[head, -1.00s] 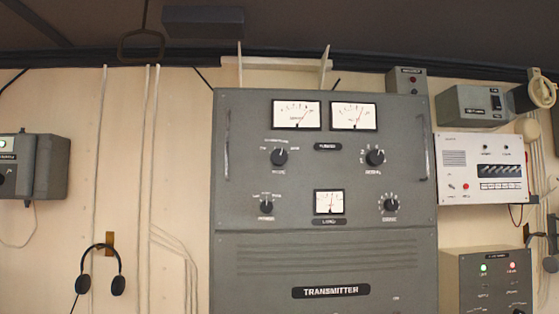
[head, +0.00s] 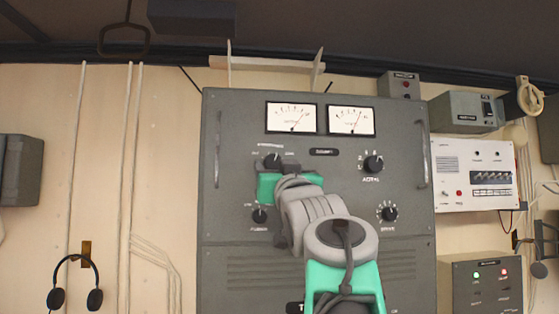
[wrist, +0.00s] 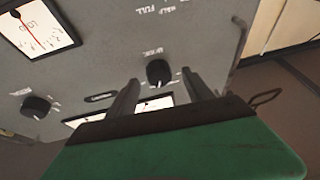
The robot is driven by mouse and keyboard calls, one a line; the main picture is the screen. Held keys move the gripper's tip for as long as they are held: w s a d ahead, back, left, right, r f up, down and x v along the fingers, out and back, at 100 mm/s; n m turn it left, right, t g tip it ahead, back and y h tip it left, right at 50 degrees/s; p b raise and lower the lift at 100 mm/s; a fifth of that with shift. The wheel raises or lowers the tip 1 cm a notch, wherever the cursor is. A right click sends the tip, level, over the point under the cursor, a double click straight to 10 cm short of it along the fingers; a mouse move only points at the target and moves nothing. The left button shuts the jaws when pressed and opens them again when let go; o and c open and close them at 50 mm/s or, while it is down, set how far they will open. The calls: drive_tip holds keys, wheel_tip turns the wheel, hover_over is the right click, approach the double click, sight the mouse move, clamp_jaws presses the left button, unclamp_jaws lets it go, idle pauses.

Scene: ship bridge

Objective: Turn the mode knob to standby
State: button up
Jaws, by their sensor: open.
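The mode knob (head: 272,160) is a round black knob at the upper left of the grey transmitter panel (head: 213,240). In the wrist view, which is turned nearly upside down, the knob (wrist: 158,72) shows between the two dark fingers. My gripper (wrist: 160,84) is open, with a finger to each side of the knob. Contact with the knob cannot be told. In the head view my gripper (head: 279,170) is just below the knob, and my arm hides part of the panel. The position labels are too small to read surely.
The power knob (head: 259,215) is below, close to my arm. The aerial knob (head: 373,164) and drive knob (head: 387,213) are to the right. Two meters (head: 291,118) are above. An upright handle (head: 218,150) lines the panel's left edge.

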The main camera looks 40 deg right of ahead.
drive_tip(key=shift+w+d+r, duration=0.25)
drive_tip(key=shift+w+r, duration=0.1)
drive_tip(key=shift+w, duration=0.15)
drive_tip(key=shift+w+d, duration=0.15)
drive_tip(key=shift+d, duration=0.05)
drive_tip(key=shift+c, duration=0.3)
